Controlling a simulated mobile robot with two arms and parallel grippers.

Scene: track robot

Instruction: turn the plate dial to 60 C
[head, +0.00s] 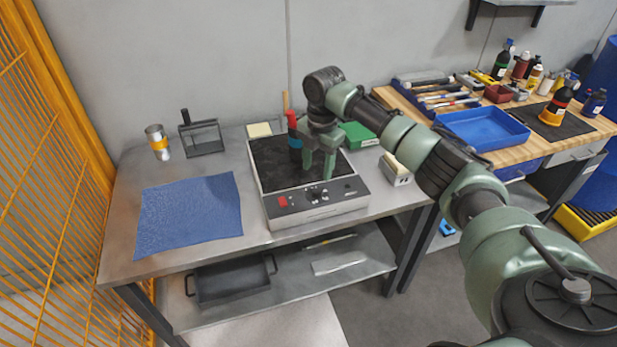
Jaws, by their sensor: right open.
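The dial's setting is too small to read. My right gripper (318,172) is open and empty, pointing down over the front part of the plate's top, behind and above the dial. It appears apart from the dial. A red and dark upright object (293,130) stands behind the gripper, partly hidden. My left gripper is not in view.
A blue mat (190,212) lies on the left of the bench, with a can (158,142) and a clear-sided holder (203,138) behind it. A white box (396,170) stands right of the plate. A wooden bench with a blue tray (482,130) is farther right. Orange fencing (50,180) borders the left.

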